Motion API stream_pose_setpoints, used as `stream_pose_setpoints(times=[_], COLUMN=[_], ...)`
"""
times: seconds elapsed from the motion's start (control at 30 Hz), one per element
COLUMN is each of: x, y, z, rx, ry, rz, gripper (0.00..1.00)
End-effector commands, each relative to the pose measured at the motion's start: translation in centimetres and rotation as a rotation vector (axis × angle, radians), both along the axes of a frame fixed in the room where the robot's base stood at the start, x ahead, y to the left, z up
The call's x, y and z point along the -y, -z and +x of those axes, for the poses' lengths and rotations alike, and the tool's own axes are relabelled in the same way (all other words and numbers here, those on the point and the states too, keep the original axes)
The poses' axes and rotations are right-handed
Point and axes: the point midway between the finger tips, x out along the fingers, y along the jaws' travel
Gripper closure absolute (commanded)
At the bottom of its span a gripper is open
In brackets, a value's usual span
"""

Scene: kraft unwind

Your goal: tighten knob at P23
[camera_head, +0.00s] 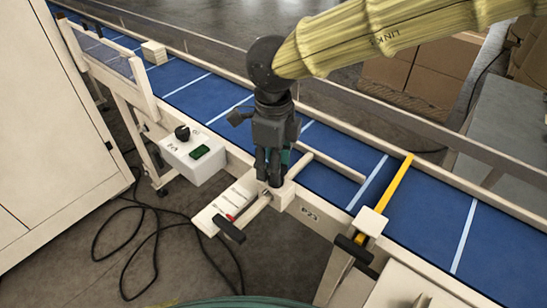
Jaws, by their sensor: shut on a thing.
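The P23 label (309,214) is on the pale front rail of the blue conveyor, in the middle of the head view. A pale clamp block (283,197) sits on the rail just left of the label. My gripper (269,180) points down onto the top of this block, and its dark fingers are shut on the knob there. The fingers hide nearly all of the knob. A small bit of teal shows beside them. I cannot tell how far the knob is turned.
A rod with a black handle (229,229) and a pale plate with a red mark stick out in front of the block. A white control box (193,160) is at left. A yellow bar (393,190) crosses the belt at right. Black cables lie on the floor.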

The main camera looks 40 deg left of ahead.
Motion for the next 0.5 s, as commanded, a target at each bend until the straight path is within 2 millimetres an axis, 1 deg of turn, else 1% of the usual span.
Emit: stream_pose_setpoints(times=[0.03,0.23,0.27,0.3,0.37,0.4,0.5], x=[-0.14,-0.17,-0.17,-0.17,-0.16,-0.14,-0.12], y=[-0.28,-0.31,-0.31,-0.31,-0.28,-0.25,-0.19], z=[0.12,0.13,0.14,0.14,0.13,0.12,0.09], rx=[0.003,0.003,0.003,0.003,0.003,0.003,0.002], ry=[0.002,0.001,0.001,0.001,0.001,0.001,0.000], rz=[0.005,0.006,0.006,0.006,0.006,0.005,0.005], gripper=[0.82,0.82,0.55,0.48,0.37,0.35,0.35])
